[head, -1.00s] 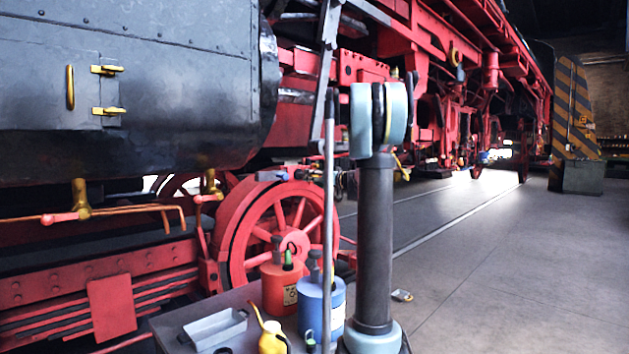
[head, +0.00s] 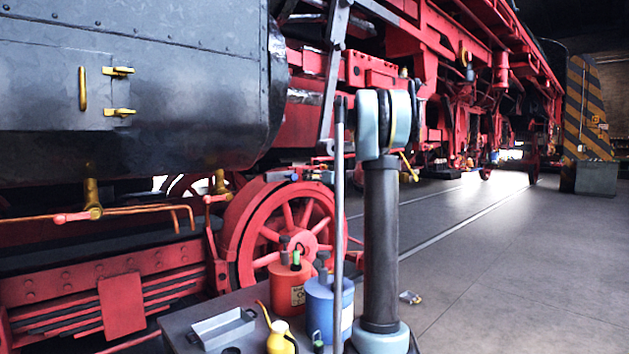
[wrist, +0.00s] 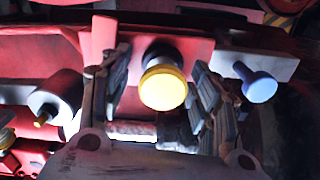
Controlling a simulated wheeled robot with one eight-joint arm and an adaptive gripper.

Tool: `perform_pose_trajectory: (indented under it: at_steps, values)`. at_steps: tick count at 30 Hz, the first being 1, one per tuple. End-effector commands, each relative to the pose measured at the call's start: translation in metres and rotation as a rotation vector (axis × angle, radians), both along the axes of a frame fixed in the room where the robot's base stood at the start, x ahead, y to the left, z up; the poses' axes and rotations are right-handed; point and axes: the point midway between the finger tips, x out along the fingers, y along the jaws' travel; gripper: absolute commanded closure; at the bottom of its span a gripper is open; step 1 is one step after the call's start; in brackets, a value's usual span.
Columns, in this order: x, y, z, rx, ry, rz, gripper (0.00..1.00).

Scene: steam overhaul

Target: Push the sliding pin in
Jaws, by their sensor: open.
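In the wrist view my gripper (wrist: 160,72) is open, its two grey fingers on either side of a round pin with a yellow end face (wrist: 163,86). The pin has a dark collar and stands out from a red plate. No finger clearly touches it. A pin with a blue-violet end (wrist: 258,86) sticks out to the right of the right finger. A dark cylinder with a small yellow tip (wrist: 42,119) is left of the left finger. I cannot tell for sure which is the sliding pin. In the head view my arm hides the fingers.
The red spoked wheel (head: 286,222) and dark cylinder casing (head: 130,110) of the locomotive stand close on the left. A grey tray (head: 222,328), an orange can (head: 289,290), a blue can (head: 322,305) and a yellow oiler (head: 281,340) are near my arm.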

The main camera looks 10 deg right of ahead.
Motion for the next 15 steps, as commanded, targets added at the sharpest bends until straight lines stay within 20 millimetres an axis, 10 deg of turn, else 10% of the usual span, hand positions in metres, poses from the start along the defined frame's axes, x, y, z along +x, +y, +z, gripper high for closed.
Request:
perform_pose_trajectory:
  at_steps: [15]
  values:
    - [-0.044, -0.034, -0.001, 0.0, 0.0, -0.003, 0.44]
